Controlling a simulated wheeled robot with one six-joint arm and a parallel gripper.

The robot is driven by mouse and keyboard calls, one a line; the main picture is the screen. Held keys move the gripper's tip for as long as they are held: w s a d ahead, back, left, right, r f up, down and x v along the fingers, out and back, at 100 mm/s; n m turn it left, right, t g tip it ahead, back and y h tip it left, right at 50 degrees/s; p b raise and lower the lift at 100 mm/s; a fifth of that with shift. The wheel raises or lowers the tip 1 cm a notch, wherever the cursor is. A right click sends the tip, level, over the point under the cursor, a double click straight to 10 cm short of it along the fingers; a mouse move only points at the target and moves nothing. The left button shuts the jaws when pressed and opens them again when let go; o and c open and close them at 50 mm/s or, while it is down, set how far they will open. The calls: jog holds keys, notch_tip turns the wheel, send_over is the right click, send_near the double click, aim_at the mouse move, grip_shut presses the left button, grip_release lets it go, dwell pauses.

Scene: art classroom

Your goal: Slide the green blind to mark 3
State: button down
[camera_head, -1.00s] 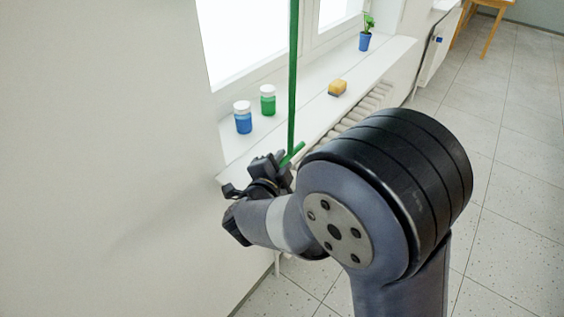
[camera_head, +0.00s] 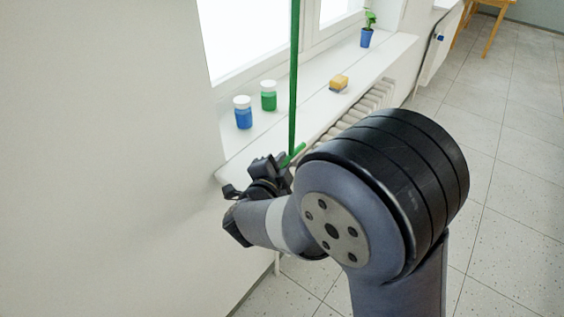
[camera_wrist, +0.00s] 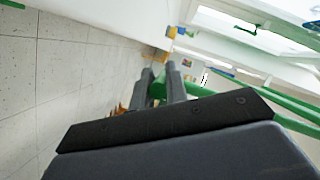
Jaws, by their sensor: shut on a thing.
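The green blind shows in the head view as a thin upright green edge (camera_head: 293,80) in front of the window. A short green handle (camera_head: 294,154) sticks out at its lower end. My gripper (camera_head: 282,172) is at that handle, just off the front edge of the sill, partly hidden by my own wrist. In the wrist view, my gripper's two fingers (camera_wrist: 161,84) are shut on the green handle (camera_wrist: 157,91), with green bars running off to the right. I cannot clearly read any numbered mark; a small black-and-white patch (camera_wrist: 205,79) shows right of the fingers.
On the white windowsill (camera_head: 305,110) stand a blue jar (camera_head: 243,113), a green jar (camera_head: 268,96), a yellow sponge (camera_head: 339,83) and a plant in a blue pot (camera_head: 366,37). A radiator (camera_head: 355,108) is below the sill.

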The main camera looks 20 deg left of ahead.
notch_tip(320, 180, down, 8)
jog(key=b, duration=0.6)
jog(key=shift+d, duration=0.1)
jog(key=c, duration=1.4)
grip_release()
jog(key=shift+r, duration=0.1)
jog(key=v, duration=1)
jog(key=shift+s, duration=0.35)
